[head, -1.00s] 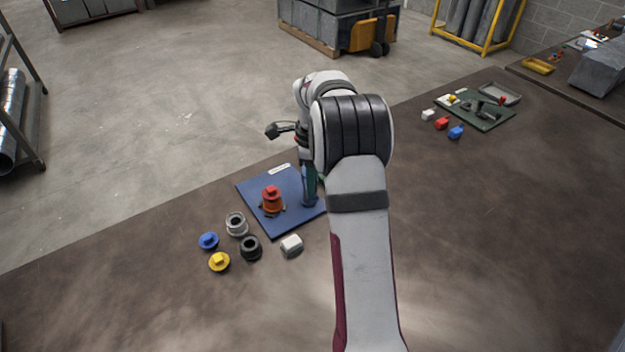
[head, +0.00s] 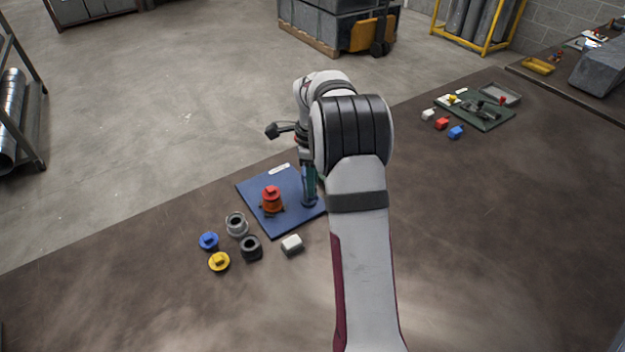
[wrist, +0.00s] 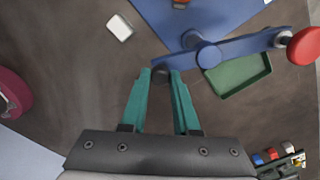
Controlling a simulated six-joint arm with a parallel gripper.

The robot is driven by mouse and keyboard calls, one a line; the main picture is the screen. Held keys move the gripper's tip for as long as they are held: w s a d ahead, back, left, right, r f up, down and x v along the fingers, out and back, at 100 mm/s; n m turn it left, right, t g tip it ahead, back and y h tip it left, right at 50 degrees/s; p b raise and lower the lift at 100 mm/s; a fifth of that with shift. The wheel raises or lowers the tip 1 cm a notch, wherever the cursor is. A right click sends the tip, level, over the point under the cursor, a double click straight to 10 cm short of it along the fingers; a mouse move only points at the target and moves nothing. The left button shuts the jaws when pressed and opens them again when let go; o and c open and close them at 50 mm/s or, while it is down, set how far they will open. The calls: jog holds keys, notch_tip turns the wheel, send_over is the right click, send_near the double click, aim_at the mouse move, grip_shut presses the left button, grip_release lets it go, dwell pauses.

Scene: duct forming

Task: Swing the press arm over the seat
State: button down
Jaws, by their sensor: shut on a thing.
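The press arm (wrist: 248,47) is a blue bar in the wrist view, on a round pivot (wrist: 208,55), with a red ball (wrist: 303,46) at its right end. My gripper (wrist: 161,76) has its teal fingers shut on the dark knob (wrist: 162,74) at the bar's left end. In the head view, my own arm hides most of the press arm. The blue base plate (head: 285,222) carries an orange and red stack (head: 271,199) on a dark seat, left of the blue post (head: 310,199). The bar is not over the stack in the wrist view.
Blue (head: 209,241), yellow (head: 219,262), grey (head: 237,224) and black (head: 251,248) round parts and a white block (head: 292,244) lie left and in front of the plate. A green tray (wrist: 238,76) lies beneath the bar. Another green fixture (head: 478,118) stands far right.

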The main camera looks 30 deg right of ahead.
jog(key=shift+d, duration=0.1)
dwell(0.3)
jog(key=w+d+n, duration=0.3)
jog(key=d+n, duration=0.5)
jog(key=n, duration=0.9)
jog(key=shift+w+d+n, duration=0.2)
jog(key=shift+d+n, duration=0.2)
dwell(0.3)
jog(key=shift+w, duration=0.1)
jog(key=c, duration=0.7)
grip_release()
jog(key=shift+o, duration=0.2)
